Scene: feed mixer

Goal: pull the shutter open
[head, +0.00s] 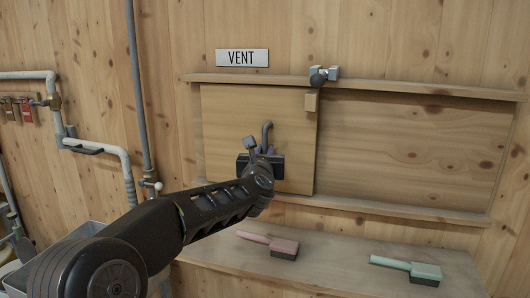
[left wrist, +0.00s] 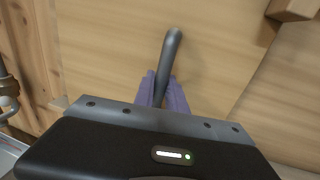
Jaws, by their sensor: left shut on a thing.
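The shutter (head: 222,117) is a light wooden panel set between two horizontal wooden rails, under a sign (head: 242,57) reading VENT. It covers the left part of the framed area. A grey bent handle (head: 267,128) stands on the shutter and also shows in the left wrist view (left wrist: 172,42). My left gripper (head: 262,150) is shut on the handle; its purple-grey fingers (left wrist: 162,92) lie on both sides of it. A metal latch (head: 322,74) sits on the upper rail above a small wooden block (head: 312,102) at the shutter's right edge. My right gripper is not in view.
To the right of the shutter is a recessed wooden panel (head: 410,145) between the rails. A shelf (head: 335,265) below holds a pink brush (head: 268,243) and a green brush (head: 408,268). Pipes and a red tag (head: 28,110) are on the wall at left.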

